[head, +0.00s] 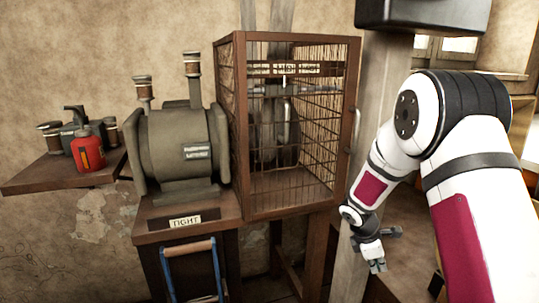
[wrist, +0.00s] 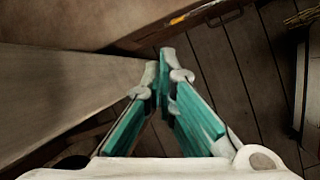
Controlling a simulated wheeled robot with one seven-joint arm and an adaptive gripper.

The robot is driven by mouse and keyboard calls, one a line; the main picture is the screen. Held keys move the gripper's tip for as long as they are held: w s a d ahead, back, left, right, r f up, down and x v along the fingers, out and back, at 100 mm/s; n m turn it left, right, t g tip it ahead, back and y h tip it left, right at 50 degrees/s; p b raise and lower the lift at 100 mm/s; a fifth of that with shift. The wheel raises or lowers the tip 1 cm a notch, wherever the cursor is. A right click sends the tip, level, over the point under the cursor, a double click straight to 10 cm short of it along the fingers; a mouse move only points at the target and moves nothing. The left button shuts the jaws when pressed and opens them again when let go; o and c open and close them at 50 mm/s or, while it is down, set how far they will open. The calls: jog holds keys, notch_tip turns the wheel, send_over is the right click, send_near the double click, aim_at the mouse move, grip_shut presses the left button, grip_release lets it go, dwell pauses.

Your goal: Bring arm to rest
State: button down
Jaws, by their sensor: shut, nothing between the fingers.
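My arm shows at the right of the head view, bent, with its forearm running down and to the left. My gripper (head: 383,264) hangs at its end, in front of a pale upright post. In the wrist view my gripper (wrist: 160,60) has its teal-padded fingers drawn together at the tips. Nothing is between them, so it is shut and empty. In the wrist view a plank floor (wrist: 217,75) lies beyond the fingertips.
A caged cabinet (head: 240,130) with a barred door stands mid-view, left of my gripper. A grey-green machine (head: 175,145) sits on a stand beside it. A red canister (head: 87,150) rests on a shelf at far left. The pale post (head: 370,110) is close to my gripper.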

jog(key=s+a+r+m, duration=0.3)
jog(key=s+r+m, duration=0.6)
jog(key=s+r, duration=1)
jog(key=s+a+r+m+y, duration=0.25)
jog(key=s+a+m, duration=0.2)
jog(key=s, duration=0.75)
jog(key=s+a+r+m+y, duration=0.25)
jog(key=s+a, duration=0.25)
jog(key=s, duration=0.7)
notch_tip(320, 180, up, 30)
jog(key=t+p, duration=0.3)
jog(key=p, duration=2.4)
jog(key=shift+w+d+m+p, duration=0.15)
jog(key=shift+d+m+p, duration=0.15)
jog(key=c, duration=2.4)
grip_release()
jog(key=shift+r, duration=0.1)
